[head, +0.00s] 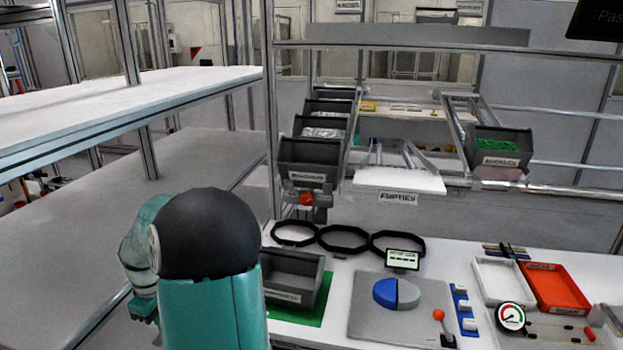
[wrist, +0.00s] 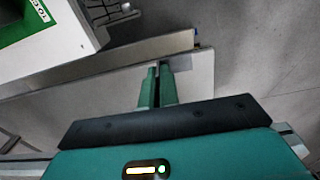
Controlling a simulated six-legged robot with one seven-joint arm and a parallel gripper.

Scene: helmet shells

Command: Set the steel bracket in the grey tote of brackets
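The grey tote (head: 287,297) stands on a green mat at the front left of the white bench in the head view. Its front carries a label, and I see no parts in the visible part of its inside. My gripper (wrist: 158,72) shows in the wrist view with its two teal fingers close together. A small grey metal piece, apparently the steel bracket (wrist: 181,63), sits at the fingertips and sticks out to the right. Its full shape is hard to make out.
Three black rings (head: 343,238) lie behind the tote. A grey plate with a blue and grey dome (head: 396,292) is to its right. A white tray (head: 503,281) and an orange tray (head: 555,288) lie farther right. A white shelf (head: 120,105) stands at the left.

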